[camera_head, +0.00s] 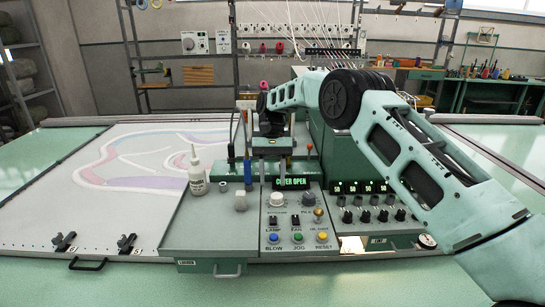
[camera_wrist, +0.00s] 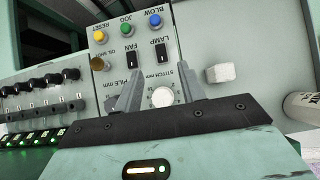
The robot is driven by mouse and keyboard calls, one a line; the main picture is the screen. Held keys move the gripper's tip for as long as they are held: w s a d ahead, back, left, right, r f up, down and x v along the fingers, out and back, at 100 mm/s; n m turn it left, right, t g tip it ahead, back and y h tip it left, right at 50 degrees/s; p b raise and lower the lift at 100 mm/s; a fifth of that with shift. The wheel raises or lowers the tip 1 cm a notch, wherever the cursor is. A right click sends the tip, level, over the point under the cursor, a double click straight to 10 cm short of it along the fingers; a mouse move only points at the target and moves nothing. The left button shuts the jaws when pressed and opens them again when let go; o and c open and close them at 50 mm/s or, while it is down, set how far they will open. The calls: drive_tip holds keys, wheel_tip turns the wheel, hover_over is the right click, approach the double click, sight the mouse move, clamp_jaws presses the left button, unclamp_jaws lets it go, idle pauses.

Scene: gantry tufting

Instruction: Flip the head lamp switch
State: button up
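The lamp switch is a small black rocker labelled LAMP (camera_head: 273,219) on the grey control panel (camera_head: 262,243). In the wrist view the panel is upside down and the lamp switch (camera_wrist: 161,53) lies just beyond my fingertips. Its on or off position is too small to tell. My gripper (camera_wrist: 160,72) is open and empty, with its two grey fingers apart over the panel and the white stitch knob (camera_wrist: 163,97) showing between them. In the head view my gripper (camera_head: 272,172) points down above the back of the panel.
The fan switch (camera_wrist: 132,60) sits close beside the lamp switch. Blue (camera_wrist: 155,20), green and yellow buttons are near. A white block (camera_wrist: 220,73) and a white bottle (camera_head: 197,172) stand left of the panel in the head view. Black knobs (camera_head: 365,216) line the right.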

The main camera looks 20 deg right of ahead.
drive_tip(key=p+v, duration=0.7)
drive_tip(key=p, duration=0.2)
drive_tip(key=shift+r, duration=0.25)
drive_tip(key=shift+d+p, duration=0.1)
drive_tip(key=shift+p, duration=0.8)
drive_tip(key=shift+f, duration=0.1)
